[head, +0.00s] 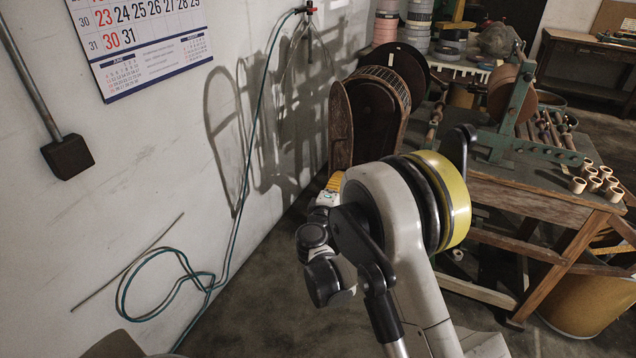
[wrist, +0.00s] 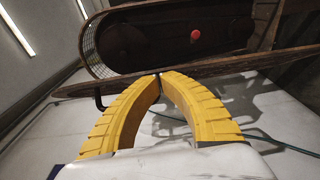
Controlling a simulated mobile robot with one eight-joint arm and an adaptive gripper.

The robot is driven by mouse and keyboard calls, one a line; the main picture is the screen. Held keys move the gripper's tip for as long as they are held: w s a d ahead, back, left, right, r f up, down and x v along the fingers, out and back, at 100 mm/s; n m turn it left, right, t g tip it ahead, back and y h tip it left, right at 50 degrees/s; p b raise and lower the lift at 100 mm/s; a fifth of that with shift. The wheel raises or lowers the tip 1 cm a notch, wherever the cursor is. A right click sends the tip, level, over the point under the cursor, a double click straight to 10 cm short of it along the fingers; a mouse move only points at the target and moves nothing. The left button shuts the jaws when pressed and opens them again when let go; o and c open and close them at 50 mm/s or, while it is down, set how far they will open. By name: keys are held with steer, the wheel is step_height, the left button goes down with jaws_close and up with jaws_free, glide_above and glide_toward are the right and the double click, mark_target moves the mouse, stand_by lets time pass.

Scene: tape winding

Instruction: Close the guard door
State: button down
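The guard door (head: 341,125) is a brown, round-topped panel that stands swung open at the left of the dark guard housing (head: 404,92). In the wrist view the door (wrist: 225,66) shows nearly edge-on as a brown strip across the picture, with a dark bent handle (wrist: 98,98) at its left part. My gripper (wrist: 159,76) has yellow ribbed fingers, and their tips come together at the door's near side. I cannot tell whether part of the handle is between them. In the head view the gripper (head: 335,181) is partly hidden by my arm, just below the door.
A red knob (wrist: 195,34) shows inside the guard housing. A wooden workbench (head: 530,195) with a green winding machine (head: 514,112) stands at the right. A green hose (head: 229,240) hangs on the wall at the left. The floor near the wall is clear.

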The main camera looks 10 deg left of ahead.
steer(key=shift+w+d, duration=3.55)
steer(key=shift+d, duration=0.15)
steer(key=shift+w+d, duration=3.55)
steer(key=shift+d, duration=0.15)
